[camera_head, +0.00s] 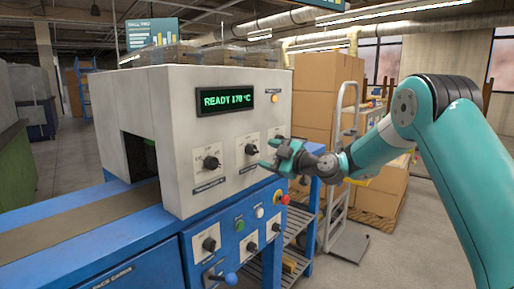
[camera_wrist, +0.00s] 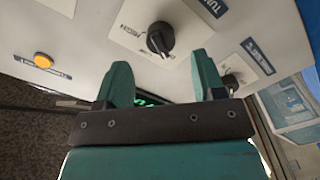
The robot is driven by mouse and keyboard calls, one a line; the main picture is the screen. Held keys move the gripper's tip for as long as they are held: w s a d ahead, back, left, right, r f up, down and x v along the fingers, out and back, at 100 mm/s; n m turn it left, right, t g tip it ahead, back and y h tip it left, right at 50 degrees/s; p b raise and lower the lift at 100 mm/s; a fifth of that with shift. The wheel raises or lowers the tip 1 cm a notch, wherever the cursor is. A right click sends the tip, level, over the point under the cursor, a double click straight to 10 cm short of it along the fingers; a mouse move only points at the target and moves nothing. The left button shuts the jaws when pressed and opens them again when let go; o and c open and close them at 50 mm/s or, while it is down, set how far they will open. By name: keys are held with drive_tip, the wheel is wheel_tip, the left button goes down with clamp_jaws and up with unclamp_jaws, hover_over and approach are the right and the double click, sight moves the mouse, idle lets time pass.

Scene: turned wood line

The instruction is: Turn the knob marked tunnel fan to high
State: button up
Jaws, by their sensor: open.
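In the wrist view a black knob (camera_wrist: 160,38) sits on a white plate whose cut-off blue label begins "TUN"; "HIGH" is printed to its left. A second knob (camera_wrist: 230,82) is beyond the right fingertip, its label too blurred to read. My gripper (camera_wrist: 160,78) is open and empty, its fingertips just below the first knob in the picture and apart from it. In the head view my gripper (camera_head: 270,152) is in front of the oven's upper panel. A left knob (camera_head: 211,163) and a middle knob (camera_head: 251,149) show; a further plate is partly behind my gripper.
The white oven (camera_head: 165,90) has a "READY 170 °C" display (camera_head: 226,100) and an amber light (camera_head: 274,98). Below are lower knobs, buttons and a red stop button (camera_head: 284,199). A conveyor (camera_head: 70,230) runs left.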

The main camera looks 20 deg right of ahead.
sight(257, 152)
drive_tip(key=x, duration=0.5)
drive_tip(key=shift+p, duration=0.4)
drive_tip(key=c, duration=0.9)
